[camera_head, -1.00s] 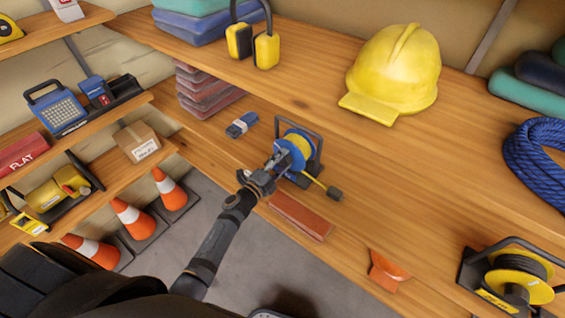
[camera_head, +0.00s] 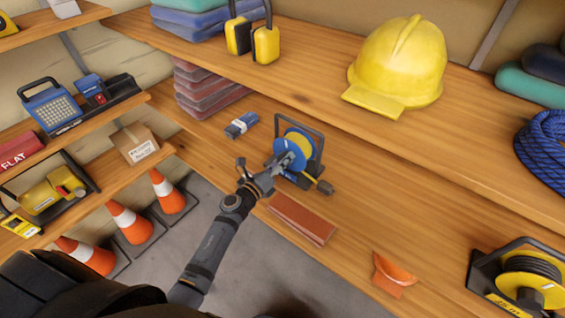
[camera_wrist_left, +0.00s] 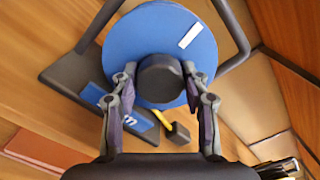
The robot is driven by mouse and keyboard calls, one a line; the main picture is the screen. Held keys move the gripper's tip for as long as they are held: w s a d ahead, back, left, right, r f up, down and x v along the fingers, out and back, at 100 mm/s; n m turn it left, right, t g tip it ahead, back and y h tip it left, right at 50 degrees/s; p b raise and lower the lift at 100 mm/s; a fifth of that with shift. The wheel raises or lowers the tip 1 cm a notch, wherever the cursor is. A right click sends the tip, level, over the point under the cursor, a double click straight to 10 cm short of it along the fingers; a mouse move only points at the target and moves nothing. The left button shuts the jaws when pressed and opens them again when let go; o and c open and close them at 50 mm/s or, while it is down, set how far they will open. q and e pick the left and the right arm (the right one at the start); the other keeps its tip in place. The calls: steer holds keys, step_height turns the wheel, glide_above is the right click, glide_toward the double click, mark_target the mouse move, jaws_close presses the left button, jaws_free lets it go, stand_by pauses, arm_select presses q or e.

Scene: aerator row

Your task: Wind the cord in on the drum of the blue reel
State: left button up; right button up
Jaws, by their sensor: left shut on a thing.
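The blue reel stands on the wooden shelf in a dark frame, its blue disc (camera_head: 289,152) facing my left arm. Yellow cord (camera_head: 301,141) shows on the drum behind the disc. A short yellow end with a dark plug (camera_head: 325,187) lies at the reel's lower right. My left gripper (camera_head: 283,163) is at the front of the disc. In the left wrist view, the gripper (camera_wrist_left: 160,85) is shut on a dark round knob (camera_wrist_left: 160,77) in front of the blue disc (camera_wrist_left: 125,42), which has a white mark. The plug (camera_wrist_left: 178,134) shows below the disc. My right gripper is not in view.
A brick-red block (camera_head: 302,219) and an orange piece (camera_head: 394,274) lie near the shelf's front edge. A small blue item (camera_head: 241,125) lies left of the reel. A yellow-drum reel (camera_head: 525,277) stands at right. A yellow helmet (camera_head: 400,62) sits on the shelf above.

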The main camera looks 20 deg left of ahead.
arm_select(q)
steer(key=shift+r+m+b, duration=0.1)
steer(key=shift+m+b, duration=0.2)
steer(key=shift+m, duration=0.7)
steer(key=o, duration=1.2)
steer(key=shift+w, duration=0.1)
steer(key=shift+c, duration=0.2)
steer(key=shift+s+a, duration=0.1)
steer(key=shift+s, duration=0.25)
steer(key=v, duration=1.1)
steer(key=shift+s, duration=0.2)
